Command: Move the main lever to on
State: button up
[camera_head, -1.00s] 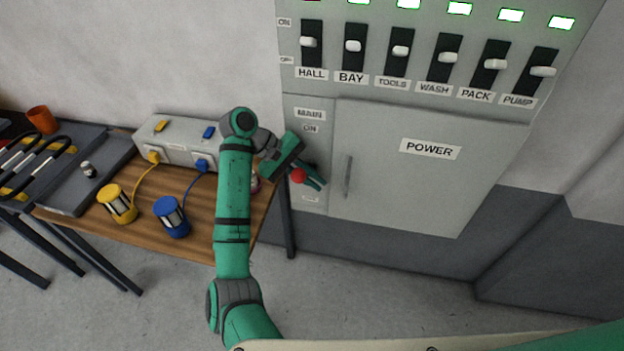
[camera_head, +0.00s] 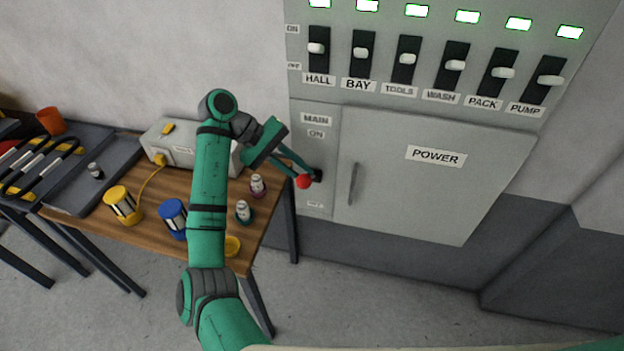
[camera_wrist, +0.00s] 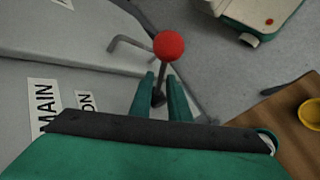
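The main lever has a red ball knob (camera_head: 304,181) on a dark stem. It stands out from the lower left strip of the grey power cabinet, below the MAIN and ON labels. In the wrist view the red knob (camera_wrist: 169,46) is just beyond the fingertips, and the stem runs back between the fingers. My gripper (camera_head: 300,167) is at the lever from the upper left, its fingers apart. In the wrist view a gap shows between the fingers (camera_wrist: 161,82); firm contact with the stem cannot be made out. The small label below the lever is unreadable.
The cabinet door (camera_head: 415,185) with its handle (camera_head: 353,184) is right of the lever. Several breaker switches and green lights sit above. A wooden table (camera_head: 150,222) with bottles, yellow and blue spools and a grey box (camera_head: 178,138) stands left. Floor below is clear.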

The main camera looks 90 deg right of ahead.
jog(key=shift+v, duration=1.65)
